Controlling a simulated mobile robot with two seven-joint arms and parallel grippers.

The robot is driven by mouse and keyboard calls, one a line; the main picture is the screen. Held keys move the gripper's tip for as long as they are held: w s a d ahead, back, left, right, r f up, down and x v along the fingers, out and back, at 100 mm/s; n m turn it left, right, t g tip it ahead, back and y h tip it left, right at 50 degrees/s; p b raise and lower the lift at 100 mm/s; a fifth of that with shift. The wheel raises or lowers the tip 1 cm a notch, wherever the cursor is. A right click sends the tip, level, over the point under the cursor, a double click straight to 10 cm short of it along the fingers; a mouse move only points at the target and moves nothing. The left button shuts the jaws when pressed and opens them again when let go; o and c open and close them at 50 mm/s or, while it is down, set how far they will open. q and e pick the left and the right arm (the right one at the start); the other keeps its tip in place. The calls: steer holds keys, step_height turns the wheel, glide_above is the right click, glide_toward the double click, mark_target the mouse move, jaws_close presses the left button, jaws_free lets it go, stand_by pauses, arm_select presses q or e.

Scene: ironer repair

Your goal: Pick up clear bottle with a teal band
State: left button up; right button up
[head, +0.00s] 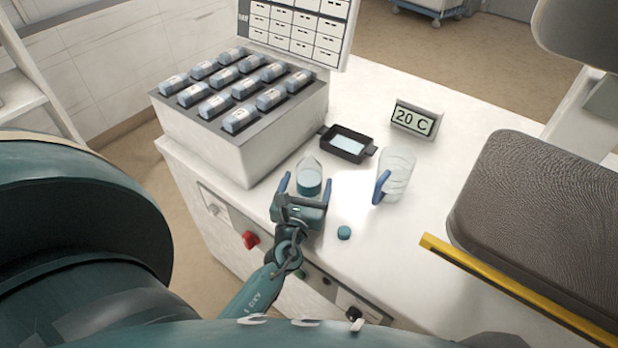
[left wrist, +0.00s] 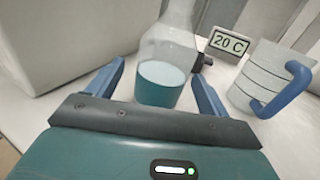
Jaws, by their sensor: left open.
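The clear bottle with a teal band (head: 309,178) stands upright on the white worktop, just in front of the rack block. It also shows in the left wrist view (left wrist: 164,80), with the teal part low on its body. My left gripper (head: 306,186) is open, with one blue finger on each side of the bottle. In the left wrist view the fingers (left wrist: 158,85) flank the teal band, with a gap visible at least on the right. My right gripper is not in view.
A graduated jug (head: 398,172) with a blue handle stands right of the bottle. A black tray (head: 347,146) and a "20 C" display (head: 416,119) are behind. A teal cap (head: 344,233) lies near the front edge. The rack block (head: 240,135) is at left.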

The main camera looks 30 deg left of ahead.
mark_target(310, 174)
arm_select(q)
steer(key=x, duration=0.3)
steer(key=shift+w, duration=0.3)
steer(key=c, duration=1.2)
steer(key=shift+o, duration=0.2)
steer(key=shift+r, duration=0.1)
